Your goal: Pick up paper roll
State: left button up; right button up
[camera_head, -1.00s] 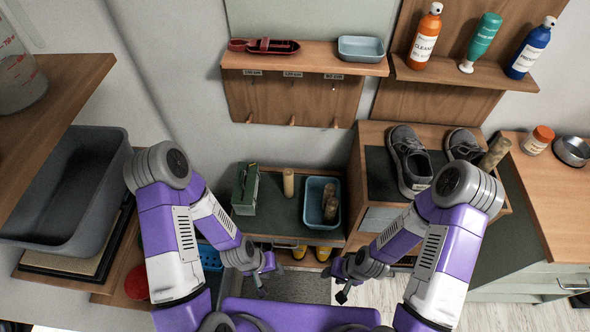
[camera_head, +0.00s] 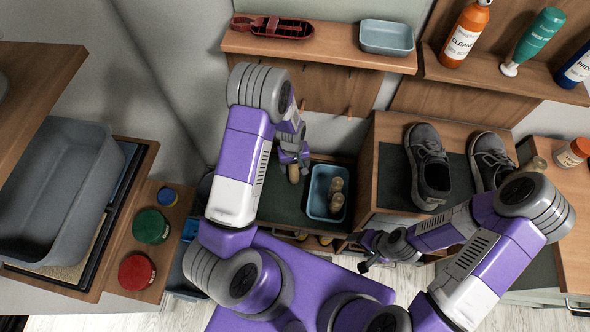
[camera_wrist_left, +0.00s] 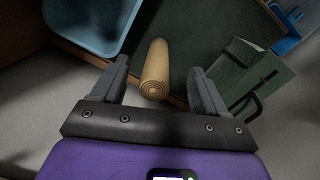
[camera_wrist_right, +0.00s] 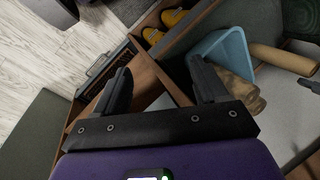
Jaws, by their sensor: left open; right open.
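The paper roll (camera_wrist_left: 155,68) is a tan, spiral-ended cylinder in the left wrist view. It lies between the two fingers of my left gripper (camera_wrist_left: 158,72), with gaps to either side. In the head view the roll (camera_head: 293,174) stands on the dark green top, its upper part partly hidden by my left gripper (camera_head: 294,157). My left gripper is open. My right gripper (camera_head: 366,264) is open and empty, low in front of the cabinet. In the right wrist view a tan roll (camera_wrist_right: 283,60) shows at the right.
A blue bin (camera_head: 316,205) with brown cylindrical items stands right of the roll. A green box (camera_wrist_left: 245,75) is close by in the left wrist view. A wall shelf (camera_head: 300,43) hangs above. Grey shoes (camera_head: 428,165) sit on a higher cabinet at right.

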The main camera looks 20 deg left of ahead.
aim_at(294, 171)
pick_arm(q)
jog(key=shift+w+a+r+n+y, duration=0.2)
jog(key=shift+w+a+r, duration=0.2)
jog(key=shift+w, duration=0.25)
jog(key=shift+w+a+r+n+y, duration=0.1)
jog(key=shift+w+a+r+n, duration=0.15)
jog(key=shift+w+r, duration=0.3)
jog(key=shift+w+a+f, duration=0.1)
jog(key=shift+w+f, duration=0.05)
jog(key=shift+f, duration=0.3)
notch_tip(294, 171, down, 6)
jog(key=b, duration=0.2)
jog(key=shift+f+b, duration=0.25)
jog(key=shift+b, duration=0.05)
jog(key=shift+w, duration=0.1)
grip_shut()
